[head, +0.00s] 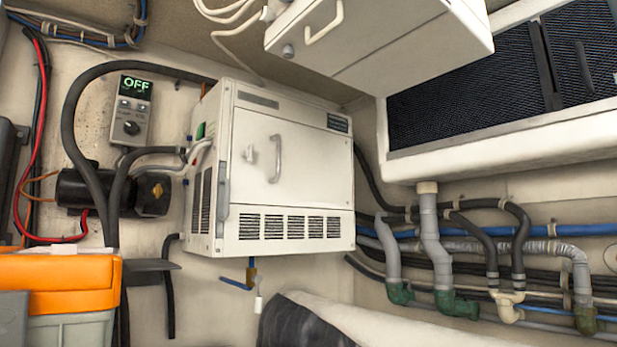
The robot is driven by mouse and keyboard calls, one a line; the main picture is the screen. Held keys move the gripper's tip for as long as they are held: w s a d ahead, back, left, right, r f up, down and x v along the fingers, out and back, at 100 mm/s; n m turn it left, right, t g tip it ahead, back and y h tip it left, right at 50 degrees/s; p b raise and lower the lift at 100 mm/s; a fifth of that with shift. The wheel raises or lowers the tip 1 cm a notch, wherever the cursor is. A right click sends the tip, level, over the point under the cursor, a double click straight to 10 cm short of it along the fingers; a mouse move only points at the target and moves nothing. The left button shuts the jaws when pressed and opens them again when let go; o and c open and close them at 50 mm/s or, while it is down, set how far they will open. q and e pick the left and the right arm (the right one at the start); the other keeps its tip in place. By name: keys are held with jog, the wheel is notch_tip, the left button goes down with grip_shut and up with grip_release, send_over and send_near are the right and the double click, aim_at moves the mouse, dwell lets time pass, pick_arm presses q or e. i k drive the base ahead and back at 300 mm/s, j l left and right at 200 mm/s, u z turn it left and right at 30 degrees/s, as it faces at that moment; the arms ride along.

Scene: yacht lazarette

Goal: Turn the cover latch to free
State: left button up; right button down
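A white box-shaped unit (300,115) is mounted on the back wall at the centre of the head view. Its front cover (310,170) looks shut and carries a vertical grey handle (275,159). A small pale latch (249,152) sits on the cover just left of the handle; its exact turn is too small to tell. Neither of my grippers shows in this view.
A control panel (131,107) reading OFF hangs left of the unit, above a black pump (110,191). An orange-lidded box (60,282) stands at lower left. A white cabinet (385,50) overhangs at the top. Pipes and hoses (432,240) run along the right wall.

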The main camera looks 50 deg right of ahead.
aim_at(249, 153)
jog(key=z, duration=1.5)
